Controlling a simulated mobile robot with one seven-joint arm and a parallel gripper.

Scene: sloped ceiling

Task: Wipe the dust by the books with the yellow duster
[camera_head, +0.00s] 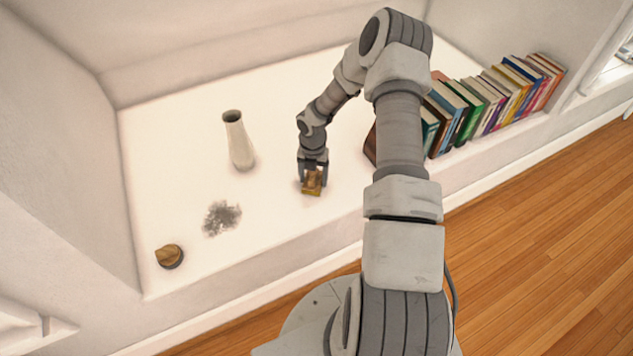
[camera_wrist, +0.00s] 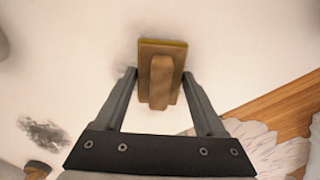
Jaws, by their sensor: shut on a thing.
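My gripper (camera_head: 313,176) is shut on the yellow duster (camera_head: 313,186), low over the white ledge. In the wrist view, the duster (camera_wrist: 160,81) shows a wooden back and handle with a yellow edge, between my two fingers (camera_wrist: 160,82). I cannot tell whether it touches the surface. Faint grey smudging (camera_wrist: 127,52) shows beside it in the wrist view. A darker dust patch (camera_head: 221,217) lies left of the duster, in front of the vase; it also shows in the wrist view (camera_wrist: 44,132). A row of books (camera_head: 495,95) stands at the right, partly hidden by my arm.
A pale vase (camera_head: 239,142) stands behind the dark dust patch. A second brown-topped item with a dark base (camera_head: 169,256) sits at the front left. The ledge (camera_head: 190,155) has walls at the back and left; its front edge drops to a wooden floor (camera_head: 540,200).

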